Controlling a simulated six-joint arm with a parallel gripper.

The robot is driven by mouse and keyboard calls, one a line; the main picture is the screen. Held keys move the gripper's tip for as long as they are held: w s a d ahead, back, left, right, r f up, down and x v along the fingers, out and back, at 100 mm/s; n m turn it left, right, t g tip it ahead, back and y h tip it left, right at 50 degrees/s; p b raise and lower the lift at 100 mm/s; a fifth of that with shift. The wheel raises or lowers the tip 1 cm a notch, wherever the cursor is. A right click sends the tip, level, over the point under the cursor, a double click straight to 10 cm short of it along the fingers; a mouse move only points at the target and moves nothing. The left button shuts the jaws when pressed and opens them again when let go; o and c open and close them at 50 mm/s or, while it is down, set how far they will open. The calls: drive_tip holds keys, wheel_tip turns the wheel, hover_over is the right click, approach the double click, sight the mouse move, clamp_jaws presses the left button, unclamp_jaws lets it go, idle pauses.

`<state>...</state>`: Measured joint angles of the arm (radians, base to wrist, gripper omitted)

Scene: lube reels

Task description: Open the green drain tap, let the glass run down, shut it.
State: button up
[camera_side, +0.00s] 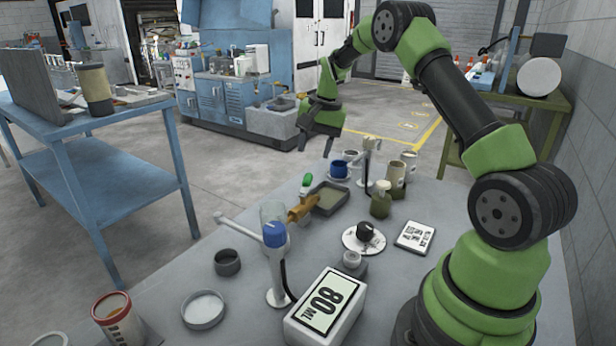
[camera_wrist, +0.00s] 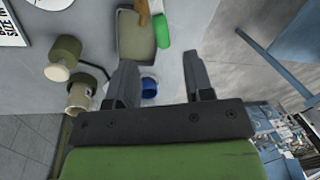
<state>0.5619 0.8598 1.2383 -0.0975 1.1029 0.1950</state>
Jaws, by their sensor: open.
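The green drain tap handle (camera_side: 307,181) stands at the end of a brass fitting (camera_side: 302,208) beside a shallow grey tray (camera_side: 331,199). The clear glass (camera_side: 272,214) is at the fitting's other end, partly hidden behind a blue-capped post; its liquid level cannot be told. In the wrist view the green handle (camera_wrist: 162,32) lies beyond my fingertips, at the tray's edge, with the brass fitting (camera_wrist: 143,12) next to it. My gripper (camera_side: 315,147) is open and empty, above and behind the tap, apart from it. Its two fingers (camera_wrist: 160,62) show spread in the wrist view.
A blue cup (camera_side: 339,168), a slim post (camera_side: 367,165) and olive bottles (camera_side: 381,200) stand near the tray. Bare tabletop lies left of the tray.

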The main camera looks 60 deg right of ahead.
sight(308, 179)
drive_tip(key=f, duration=0.2)
drive_tip(key=w+f, duration=0.1)
drive_tip(key=f, duration=0.5)
drive_tip(key=shift+w+a+f, duration=0.1)
drive_tip(key=shift+w+a, duration=0.15)
drive_tip(key=shift+a, duration=0.1)
clamp_jaws()
